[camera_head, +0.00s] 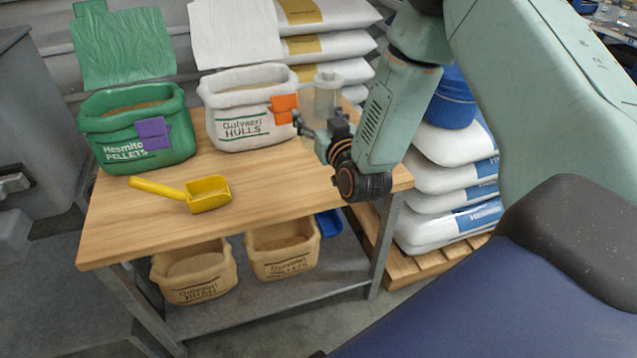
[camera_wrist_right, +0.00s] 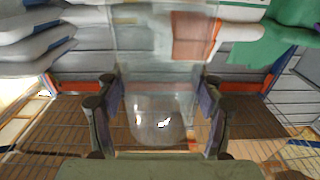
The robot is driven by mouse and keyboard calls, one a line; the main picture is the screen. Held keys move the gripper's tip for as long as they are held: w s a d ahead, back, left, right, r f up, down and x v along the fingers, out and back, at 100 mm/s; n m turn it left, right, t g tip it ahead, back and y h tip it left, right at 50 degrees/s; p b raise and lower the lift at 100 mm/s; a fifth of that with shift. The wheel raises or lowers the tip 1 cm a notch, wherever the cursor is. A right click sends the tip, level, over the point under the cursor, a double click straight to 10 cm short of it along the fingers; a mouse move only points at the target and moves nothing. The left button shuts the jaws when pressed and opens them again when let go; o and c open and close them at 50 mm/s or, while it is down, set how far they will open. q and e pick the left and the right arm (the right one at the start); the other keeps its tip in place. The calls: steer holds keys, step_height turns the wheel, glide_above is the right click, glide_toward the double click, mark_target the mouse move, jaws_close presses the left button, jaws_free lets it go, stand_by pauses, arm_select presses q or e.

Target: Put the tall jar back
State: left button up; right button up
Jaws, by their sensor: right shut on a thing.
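The tall jar (camera_head: 327,97) is clear, with a rounded knob on top. My right gripper (camera_head: 322,132) is shut on it, over the right end of the wooden table (camera_head: 255,203). In the right wrist view the clear jar (camera_wrist_right: 158,120) stands between the two fingers of my right gripper (camera_wrist_right: 160,105), and I see through its wall. I cannot tell whether its base touches the table. My left gripper is not in view.
A green pellets sack (camera_head: 135,125) and a white hulls sack (camera_head: 240,105) stand open on the table. A yellow scoop (camera_head: 207,194) lies in front. Two tan sacks (camera_head: 283,252) sit on the lower shelf. Stacked white bags (camera_head: 455,185) stand right of the table. The table's front middle is clear.

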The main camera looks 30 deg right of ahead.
steer(key=shift+d+f, duration=0.25)
steer(key=shift+d, duration=0.05)
step_height(320, 180, down, 6)
steer(key=b, duration=0.2)
steer(key=shift+w+r+b, duration=0.1)
steer(key=shift+r+b, duration=0.1)
steer(key=shift+b, duration=0.15)
steer(key=shift+f, duration=0.4)
step_height(320, 180, down, 3)
steer(key=shift+f+b, duration=0.1)
steer(key=shift+b, duration=0.8)
steer(key=shift+f, duration=0.1)
steer(key=shift+s, duration=0.2)
